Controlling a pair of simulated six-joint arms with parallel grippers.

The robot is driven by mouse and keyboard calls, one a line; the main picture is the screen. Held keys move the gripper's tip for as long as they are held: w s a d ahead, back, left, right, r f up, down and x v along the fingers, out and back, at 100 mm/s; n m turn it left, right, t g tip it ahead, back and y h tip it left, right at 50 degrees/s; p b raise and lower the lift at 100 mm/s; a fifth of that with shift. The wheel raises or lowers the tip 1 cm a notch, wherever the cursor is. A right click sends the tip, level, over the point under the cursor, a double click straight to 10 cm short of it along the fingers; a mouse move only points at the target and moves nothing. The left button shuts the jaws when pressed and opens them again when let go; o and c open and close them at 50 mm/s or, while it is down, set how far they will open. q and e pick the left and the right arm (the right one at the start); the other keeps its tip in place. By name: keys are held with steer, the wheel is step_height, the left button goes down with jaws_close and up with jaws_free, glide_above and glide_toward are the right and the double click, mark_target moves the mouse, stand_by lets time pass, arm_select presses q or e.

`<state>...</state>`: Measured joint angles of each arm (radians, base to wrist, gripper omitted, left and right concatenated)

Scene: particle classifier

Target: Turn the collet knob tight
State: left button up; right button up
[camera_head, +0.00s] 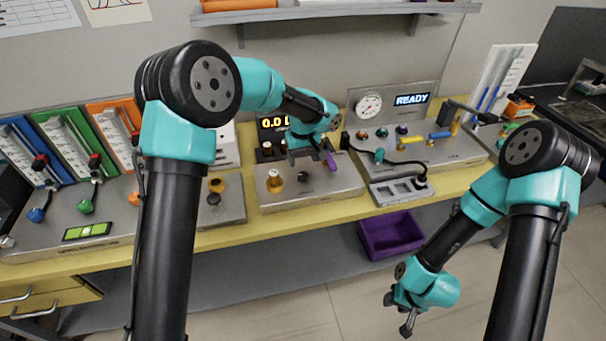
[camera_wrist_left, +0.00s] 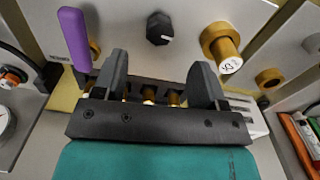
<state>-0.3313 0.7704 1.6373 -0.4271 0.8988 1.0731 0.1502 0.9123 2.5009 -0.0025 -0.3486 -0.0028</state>
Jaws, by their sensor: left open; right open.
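A black knob (camera_wrist_left: 159,28) with a white pointer mark sits on the middle grey panel (camera_head: 330,194); it also shows as a dark knob (camera_head: 303,177) in the head view. A brass cylinder (camera_wrist_left: 224,48) with a marked end stands beside it, also in the head view (camera_head: 274,181). I cannot tell which is the collet knob. My left gripper (camera_head: 303,157), also in the left wrist view (camera_wrist_left: 159,72), is open above this panel, with nothing between its fingers. My right gripper (camera_head: 399,312) is open and empty, low in front of the bench.
A purple handle (camera_wrist_left: 74,38) stands just outside one left finger. The right station has a gauge (camera_head: 368,105), a READY display (camera_head: 411,99) and a grey tray (camera_head: 372,195). A purple bin (camera_head: 391,236) is below the yellow bench edge. Colored panels (camera_head: 66,146) stand at the left.

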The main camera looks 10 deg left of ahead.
mark_target(303, 174)
arm_select(q)
step_height(303, 174, down, 7)
steer(key=shift+f, duration=0.15)
stand_by(0.4)
steer(key=c, duration=0.9)
